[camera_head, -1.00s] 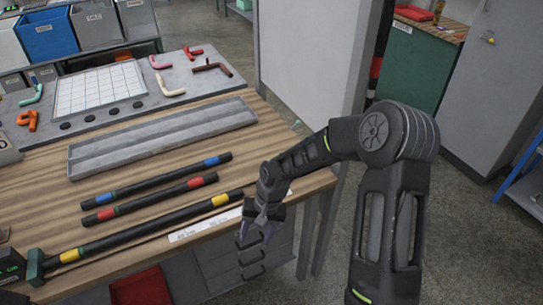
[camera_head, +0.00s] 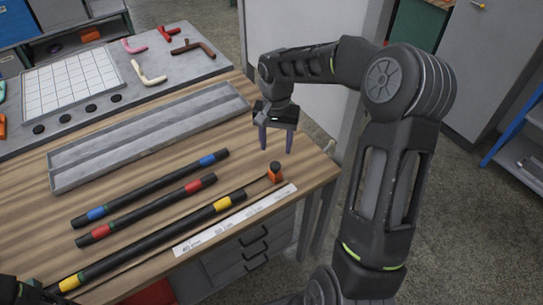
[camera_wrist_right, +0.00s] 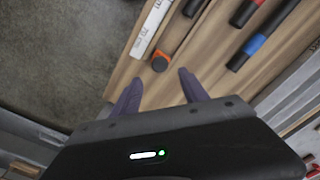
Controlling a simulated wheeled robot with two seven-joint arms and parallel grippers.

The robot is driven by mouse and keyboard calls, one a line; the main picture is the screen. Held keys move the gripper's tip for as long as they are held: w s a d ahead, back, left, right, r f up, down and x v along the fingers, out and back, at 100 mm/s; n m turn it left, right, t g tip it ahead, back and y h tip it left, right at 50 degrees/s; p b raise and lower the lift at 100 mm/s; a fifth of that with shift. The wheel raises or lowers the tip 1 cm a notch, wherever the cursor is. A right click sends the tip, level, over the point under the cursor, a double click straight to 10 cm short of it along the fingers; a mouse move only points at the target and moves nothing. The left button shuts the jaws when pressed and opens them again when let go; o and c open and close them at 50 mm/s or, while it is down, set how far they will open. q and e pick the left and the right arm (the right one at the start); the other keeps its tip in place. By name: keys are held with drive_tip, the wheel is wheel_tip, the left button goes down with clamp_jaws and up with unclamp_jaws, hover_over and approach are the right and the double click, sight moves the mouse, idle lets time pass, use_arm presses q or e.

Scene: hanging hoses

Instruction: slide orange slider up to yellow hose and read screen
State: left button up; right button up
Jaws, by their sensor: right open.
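The orange slider (camera_head: 275,175), with a dark top, stands near the table's right edge, at the end of a thin rod that runs toward the yellow-banded hose (camera_head: 150,242). A gap separates it from the hose's right end. My right gripper (camera_head: 276,148) points down, open and empty, just behind and above the slider. In the right wrist view the slider (camera_wrist_right: 160,62) appears just beyond and between the fingertips (camera_wrist_right: 160,78), apart from them. A white ruler strip (camera_head: 236,221) lies in front of the rod. No readable screen shows. My left gripper is not identifiable.
A red-banded hose (camera_head: 148,210) and a blue-banded hose (camera_head: 150,189) lie behind the yellow one. Behind them are a long grey tray (camera_head: 150,138) and a grey board with a white grid (camera_head: 70,85) and bent pipes.

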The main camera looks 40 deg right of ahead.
sight(275, 165)
drive_tip(key=shift+s, duration=0.1)
drive_tip(key=shift+f+p, duration=0.95)
drive_tip(key=shift+f, duration=3)
drive_tip(key=shift+c, duration=0.3)
clamp_jaws()
